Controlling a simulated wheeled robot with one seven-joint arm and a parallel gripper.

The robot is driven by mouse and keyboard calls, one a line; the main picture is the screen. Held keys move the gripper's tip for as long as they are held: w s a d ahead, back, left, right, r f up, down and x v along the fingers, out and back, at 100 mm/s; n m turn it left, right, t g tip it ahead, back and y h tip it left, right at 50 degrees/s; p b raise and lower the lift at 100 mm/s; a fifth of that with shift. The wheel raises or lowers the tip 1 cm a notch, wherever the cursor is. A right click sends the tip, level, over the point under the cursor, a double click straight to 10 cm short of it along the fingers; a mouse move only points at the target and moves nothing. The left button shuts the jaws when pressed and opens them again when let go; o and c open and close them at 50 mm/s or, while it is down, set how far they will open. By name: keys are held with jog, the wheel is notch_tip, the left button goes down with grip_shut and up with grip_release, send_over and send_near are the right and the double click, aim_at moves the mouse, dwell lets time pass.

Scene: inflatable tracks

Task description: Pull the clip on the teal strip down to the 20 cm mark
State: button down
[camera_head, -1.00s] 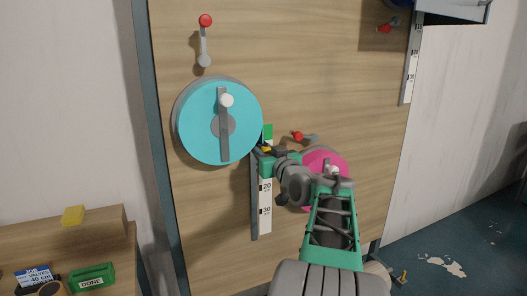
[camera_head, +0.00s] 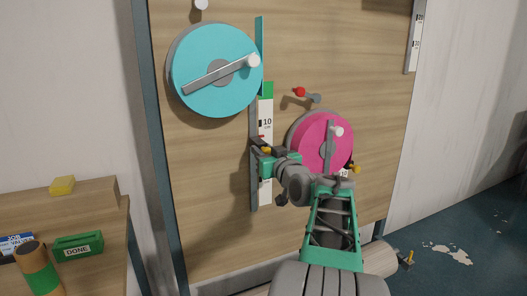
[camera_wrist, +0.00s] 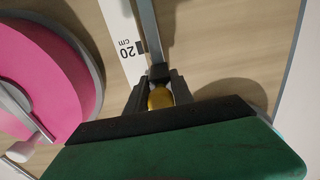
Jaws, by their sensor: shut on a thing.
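The teal strip (camera_head: 260,56) runs down beside the teal wheel (camera_head: 215,75) to the top of the white scale (camera_head: 266,106); its lower part is not clear. My gripper (camera_head: 261,148) is on the scale, below the 10 cm mark (camera_head: 266,122), and hides part of the scale. In the wrist view, my gripper (camera_wrist: 160,88) is shut on the yellow clip (camera_wrist: 160,98), beside the grey rail (camera_wrist: 150,35). The 20 cm mark (camera_wrist: 130,49) shows upside down there, a little beyond the fingertips, so the clip appears slightly above that mark.
A pink wheel (camera_head: 316,141) with a grey lever stands right of the scale, close to my arm. A red-knobbed lever (camera_head: 301,92) is above it. A shelf at left holds a green DONE box (camera_head: 78,246) and a yellow block (camera_head: 62,185).

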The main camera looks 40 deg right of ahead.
notch_tip(320, 180, down, 6)
jog(key=b, duration=0.4)
jog(key=shift+f, duration=0.25)
jog(key=c, duration=1.5)
grip_release()
jog(key=v, duration=0.7)
jog(key=shift+s+a+r+b, duration=0.1)
jog(key=shift+s+a+b, duration=0.05)
jog(key=shift+s+b, duration=0.2)
